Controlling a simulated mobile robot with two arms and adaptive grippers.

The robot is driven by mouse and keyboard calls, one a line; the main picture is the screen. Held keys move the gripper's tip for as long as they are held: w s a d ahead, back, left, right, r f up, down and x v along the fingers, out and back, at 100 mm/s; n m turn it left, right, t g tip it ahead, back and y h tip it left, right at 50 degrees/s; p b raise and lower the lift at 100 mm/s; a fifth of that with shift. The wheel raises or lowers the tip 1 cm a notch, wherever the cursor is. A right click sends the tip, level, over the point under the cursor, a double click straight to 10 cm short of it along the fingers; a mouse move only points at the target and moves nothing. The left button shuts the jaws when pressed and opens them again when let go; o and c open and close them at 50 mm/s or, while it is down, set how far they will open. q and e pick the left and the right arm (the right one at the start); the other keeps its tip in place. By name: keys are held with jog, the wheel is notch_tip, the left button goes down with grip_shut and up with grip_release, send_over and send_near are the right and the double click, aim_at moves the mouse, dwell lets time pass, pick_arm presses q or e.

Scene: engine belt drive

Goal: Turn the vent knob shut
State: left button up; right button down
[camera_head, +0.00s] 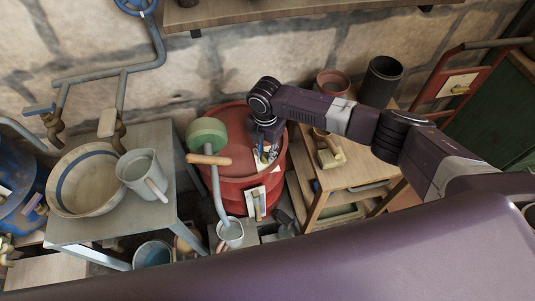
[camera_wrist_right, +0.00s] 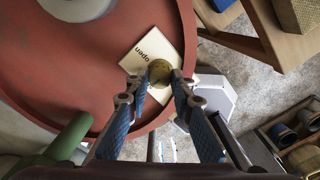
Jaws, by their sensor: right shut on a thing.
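The vent knob (camera_wrist_right: 159,71) is a small brass-coloured round knob on top of the red drum (camera_head: 228,160), near its rim. A white label plate (camera_wrist_right: 141,54) reading "open" lies beside it; the lettering appears upside down in the right wrist view. My right gripper (camera_head: 265,154) reaches down onto the drum top in the head view. In the wrist view its two blue-padded fingers (camera_wrist_right: 162,75) are closed in on either side of the knob. In the head view the gripper hides most of the knob. My left gripper is not in view.
A green-topped pump (camera_head: 207,133) with a wooden handle stands at the drum's left, above a metal cup (camera_head: 231,232). A grey table (camera_head: 75,230) holds a basin (camera_head: 88,180) and a jug (camera_head: 142,174). A wooden bench (camera_head: 345,176) with pots stands close at the right.

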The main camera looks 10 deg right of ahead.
aim_at(266, 159)
jog(key=shift+s+a+f, duration=0.1)
jog(key=shift+s+a, duration=0.2)
jog(key=shift+s, duration=0.1)
jog(key=c, duration=2)
grip_release()
jog(key=o, duration=0.3)
jog(key=shift+r, duration=0.2)
jog(key=shift+w+d, duration=0.1)
jog(key=shift+d, duration=0.05)
jog(key=shift+r, duration=0.35)
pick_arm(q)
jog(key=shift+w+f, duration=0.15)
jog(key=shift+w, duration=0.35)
pick_arm(e)
jog(key=r, duration=1.1)
jog(key=shift+s+r, duration=0.25)
jog(key=shift+s, duration=0.1)
